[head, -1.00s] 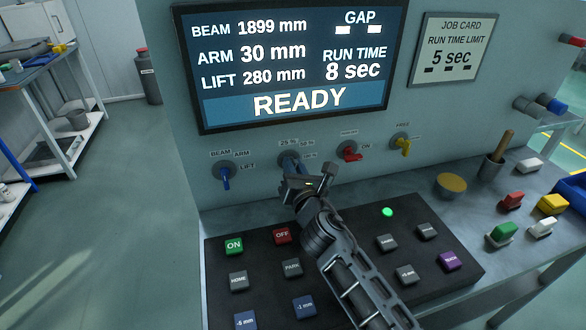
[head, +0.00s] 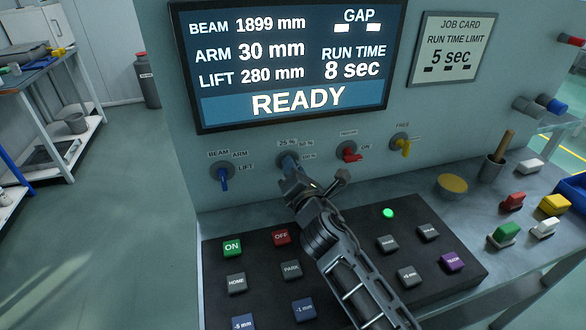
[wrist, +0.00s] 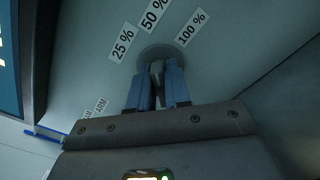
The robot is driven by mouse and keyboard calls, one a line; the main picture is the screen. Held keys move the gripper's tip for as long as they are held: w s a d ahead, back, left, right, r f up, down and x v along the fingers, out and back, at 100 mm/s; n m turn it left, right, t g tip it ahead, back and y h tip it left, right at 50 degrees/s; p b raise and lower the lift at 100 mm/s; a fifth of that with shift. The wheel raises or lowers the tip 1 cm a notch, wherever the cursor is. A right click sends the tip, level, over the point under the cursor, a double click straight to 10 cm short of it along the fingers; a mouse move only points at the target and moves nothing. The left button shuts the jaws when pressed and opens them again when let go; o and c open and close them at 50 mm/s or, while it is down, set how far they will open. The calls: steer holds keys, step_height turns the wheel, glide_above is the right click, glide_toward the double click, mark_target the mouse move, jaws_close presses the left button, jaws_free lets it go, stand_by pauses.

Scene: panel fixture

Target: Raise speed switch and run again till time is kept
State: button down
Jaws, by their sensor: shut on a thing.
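The speed switch (wrist: 161,53) is a grey round knob on the panel face, labelled 25 %, 50 % and 100 %. My gripper (wrist: 158,92) is shut on its handle, with a blue finger pad on each side. In the head view my gripper (head: 292,172) covers most of the switch, so its exact setting is hard to tell. The display (head: 290,65) reads READY, RUN TIME 8 sec, BEAM 1899 mm, ARM 30 mm, LIFT 280 mm. The job card (head: 452,50) gives a run time limit of 5 sec. The green ON button (head: 232,247) and red OFF button (head: 281,237) sit on the console.
A blue selector (head: 223,176) is left of the speed switch; red (head: 350,152) and yellow (head: 402,142) switches are right. A green lamp (head: 388,212) is lit. My arm crosses the console between its buttons. A cup (head: 492,168) and loose caps stand at right.

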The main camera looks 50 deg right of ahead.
steer(key=c, duration=1.2)
jaws_free()
steer(key=shift+o, duration=0.2)
steer(key=b+v, duration=0.1)
steer(key=v, duration=0.6)
steer(key=shift+s+a+b, duration=0.25)
steer(key=shift+s+b, duration=0.1)
